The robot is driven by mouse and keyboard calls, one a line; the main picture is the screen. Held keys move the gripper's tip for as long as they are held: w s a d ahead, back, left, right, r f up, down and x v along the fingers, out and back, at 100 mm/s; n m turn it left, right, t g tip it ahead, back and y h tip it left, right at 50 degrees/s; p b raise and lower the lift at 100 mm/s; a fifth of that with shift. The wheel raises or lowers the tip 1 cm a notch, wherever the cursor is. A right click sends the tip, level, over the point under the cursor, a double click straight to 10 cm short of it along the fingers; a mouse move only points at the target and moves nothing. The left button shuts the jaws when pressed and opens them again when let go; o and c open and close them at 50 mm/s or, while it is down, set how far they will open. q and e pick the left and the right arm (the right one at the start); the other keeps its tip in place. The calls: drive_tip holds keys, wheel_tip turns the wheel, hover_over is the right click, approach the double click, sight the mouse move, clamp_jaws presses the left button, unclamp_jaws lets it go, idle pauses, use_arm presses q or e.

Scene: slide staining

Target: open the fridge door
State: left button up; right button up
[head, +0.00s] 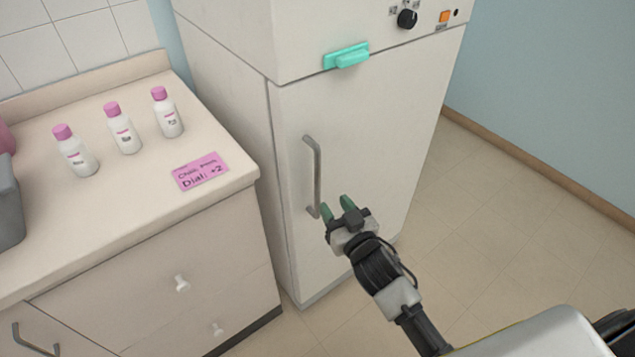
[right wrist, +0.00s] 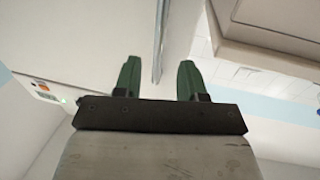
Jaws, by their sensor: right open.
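The white fridge door (head: 370,140) is shut in the head view. Its grey vertical bar handle (head: 315,175) runs along the door's left side. My right gripper (head: 338,207) is open, with its green fingertips close to the lower end of the handle. In the right wrist view the handle (right wrist: 160,45) shows as a grey bar ahead of the gap between the two green fingers (right wrist: 158,80). I cannot tell whether a finger touches it. Nothing is held. My left gripper is not in view.
A counter (head: 110,215) stands left of the fridge, with several pink-capped white bottles (head: 122,130) and a pink note (head: 200,172). A teal latch (head: 347,58) and a black dial (head: 407,18) are above the door. The floor (head: 480,210) at right is clear.

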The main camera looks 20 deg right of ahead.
sight(319, 184)
drive_tip(key=w, duration=0.3)
drive_tip(key=w+a, duration=0.1)
drive_tip(key=w, duration=0.5)
drive_tip(key=shift+a, duration=0.2)
drive_tip(key=shift+c, duration=0.5)
clamp_jaws()
